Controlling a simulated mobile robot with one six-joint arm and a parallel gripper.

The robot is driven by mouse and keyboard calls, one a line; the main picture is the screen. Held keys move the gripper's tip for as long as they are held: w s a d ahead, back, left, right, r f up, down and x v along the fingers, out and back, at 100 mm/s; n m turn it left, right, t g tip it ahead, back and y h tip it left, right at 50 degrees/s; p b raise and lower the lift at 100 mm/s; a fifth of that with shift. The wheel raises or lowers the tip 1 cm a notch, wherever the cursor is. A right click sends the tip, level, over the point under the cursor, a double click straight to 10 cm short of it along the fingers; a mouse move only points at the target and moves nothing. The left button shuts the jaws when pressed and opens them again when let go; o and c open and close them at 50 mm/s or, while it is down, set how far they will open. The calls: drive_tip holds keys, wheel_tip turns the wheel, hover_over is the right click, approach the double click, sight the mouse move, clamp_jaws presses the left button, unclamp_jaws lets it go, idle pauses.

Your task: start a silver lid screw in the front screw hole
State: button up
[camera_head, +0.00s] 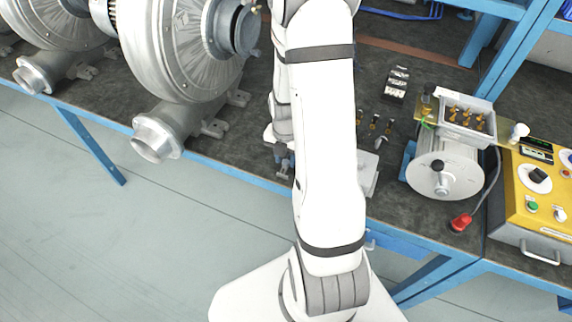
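A motor (442,168) with a round pale end plate stands on the bench at the right. On its top is an open grey terminal box (484,139) with several brass-coloured posts inside. The screw holes are too small to make out. A small dark holder (391,92) with silver pieces, possibly the silver screws, lies behind and left of the motor. A pale flat plate (369,174), perhaps the lid, lies near the bench's front edge, partly behind my arm. My gripper (284,166) is low near the front edge, left of the plate and partly hidden by my arm; its fingers are unclear.
Several small brass-and-dark parts (374,123) stand in a row left of the motor. A yellow control box (540,190) and a red plug-like part (461,222) are at the right. Large silver blowers (185,60) fill the left. Dark bench top (350,65) is bare behind my arm.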

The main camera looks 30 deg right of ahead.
sight(285, 161)
drive_tip(key=shift+c, duration=0.3)
clamp_jaws()
drive_tip(key=shift+r+p, duration=1.7)
drive_tip(key=shift+r, duration=0.85)
